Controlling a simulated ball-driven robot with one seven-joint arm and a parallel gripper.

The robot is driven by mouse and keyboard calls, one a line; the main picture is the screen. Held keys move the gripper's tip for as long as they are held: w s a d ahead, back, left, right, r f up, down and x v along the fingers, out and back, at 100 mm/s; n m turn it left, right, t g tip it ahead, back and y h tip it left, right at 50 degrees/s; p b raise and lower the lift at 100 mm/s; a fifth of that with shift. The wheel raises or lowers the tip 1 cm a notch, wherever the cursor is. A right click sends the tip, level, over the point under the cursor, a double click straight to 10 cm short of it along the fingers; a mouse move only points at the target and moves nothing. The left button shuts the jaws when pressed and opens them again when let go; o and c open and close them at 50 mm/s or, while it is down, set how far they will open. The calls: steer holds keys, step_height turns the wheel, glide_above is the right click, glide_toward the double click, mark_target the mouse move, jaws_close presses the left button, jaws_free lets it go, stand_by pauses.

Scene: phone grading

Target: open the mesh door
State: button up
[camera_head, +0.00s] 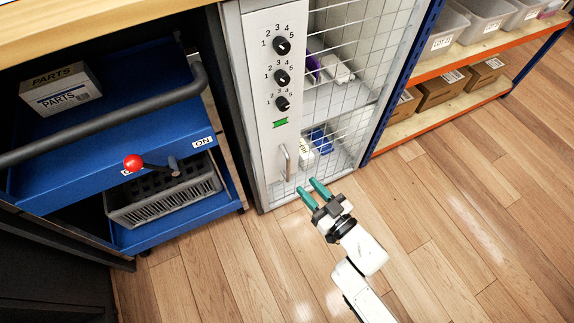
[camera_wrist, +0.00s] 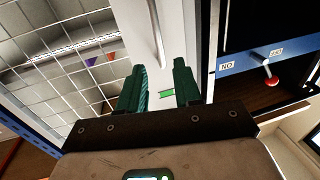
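The mesh door (camera_head: 262,130) of the white cabinet looks closed in the head view. It has a solid white strip on its left, with several black numbered dials (camera_head: 282,77) and a green mark (camera_head: 280,123), and wire mesh on its right. A silver vertical bar handle (camera_head: 286,162) sits low on the strip. My gripper (camera_head: 306,185) is open and empty, just in front of and below the handle. In the wrist view, the handle (camera_wrist: 157,35) shows beyond the gap between my teal fingers (camera_wrist: 160,68), apart from them as far as I can tell.
A blue cart (camera_head: 110,165) with a red-knobbed lever (camera_head: 133,162) and a grey basket (camera_head: 165,198) stands left of the cabinet. An orange-edged shelf rack (camera_head: 450,62) with bins and boxes stands to the right. The wooden floor (camera_head: 450,220) in front is clear.

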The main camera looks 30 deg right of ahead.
mark_target(289, 166)
steer(key=w+b, duration=0.1)
steer(key=w, duration=0.2)
steer(key=w+a, duration=0.1)
steer(key=w, duration=0.2)
steer(key=w+a+b, duration=0.1)
steer(key=w, duration=0.2)
steer(key=shift+w+b, duration=0.3)
steer(key=shift+w, duration=0.05)
jaws_close()
